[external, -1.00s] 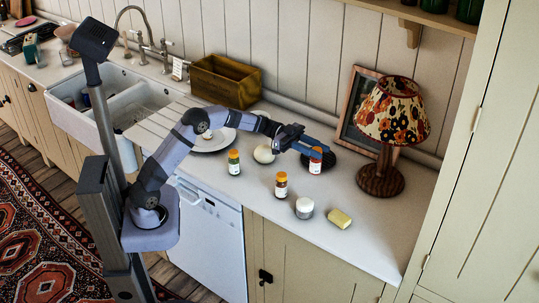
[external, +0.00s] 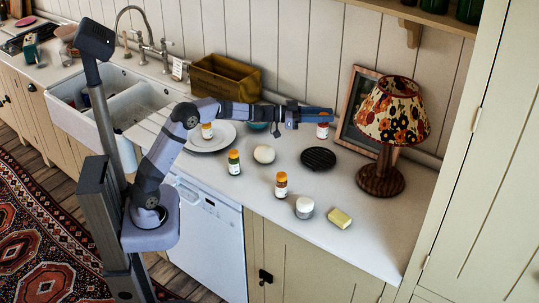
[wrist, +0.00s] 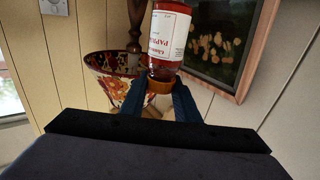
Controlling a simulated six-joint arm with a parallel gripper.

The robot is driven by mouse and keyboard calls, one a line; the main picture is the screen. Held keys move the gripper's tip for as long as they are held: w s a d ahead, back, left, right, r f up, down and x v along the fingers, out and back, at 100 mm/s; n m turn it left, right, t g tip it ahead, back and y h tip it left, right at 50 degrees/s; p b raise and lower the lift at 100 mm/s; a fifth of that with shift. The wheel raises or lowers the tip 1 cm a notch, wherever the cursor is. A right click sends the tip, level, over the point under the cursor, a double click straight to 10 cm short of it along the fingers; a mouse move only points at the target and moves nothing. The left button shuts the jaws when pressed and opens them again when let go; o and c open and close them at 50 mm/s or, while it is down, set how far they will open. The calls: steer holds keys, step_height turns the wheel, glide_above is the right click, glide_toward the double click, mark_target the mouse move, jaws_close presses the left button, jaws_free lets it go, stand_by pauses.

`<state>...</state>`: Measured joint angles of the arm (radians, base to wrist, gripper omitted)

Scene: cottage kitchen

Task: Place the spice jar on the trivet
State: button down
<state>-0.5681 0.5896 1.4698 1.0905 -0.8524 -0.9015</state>
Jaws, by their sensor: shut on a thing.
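My gripper (external: 308,115) is shut on a spice jar (external: 322,130) with red contents, a white label and an orange-brown lid. The jar is held up off the counter, its lid between my fingers. In the wrist view the jar (wrist: 168,35) shows inverted, its lid between the blue fingertips (wrist: 160,100); the label partly reads "PAP". The trivet (external: 318,158), a dark ribbed round, lies bare on the counter, below the jar in the external picture. I cannot tell whether the jar is directly over it.
Other capped jars stand on the counter (external: 233,164), (external: 281,187) and on a white plate (external: 215,143). A pale round item (external: 264,154), a small white pot (external: 304,208) and a yellow block (external: 340,218) lie near. The lamp (external: 381,180) and picture frame (external: 352,115) stand right.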

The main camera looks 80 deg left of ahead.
steer(key=a+f+n+y+p, duration=0.1)
steer(key=a+f, duration=0.3)
steer(key=f, duration=0.8)
steer(key=shift+w+f+n+y, duration=0.2)
steer(key=shift+n+y, duration=0.2)
steer(key=shift+y, duration=0.5)
steer(key=shift+f, duration=0.15)
steer(key=shift+f, duration=0.15)
steer(key=c, duration=1.4)
jaws_free()
steer(key=shift+o, duration=0.2)
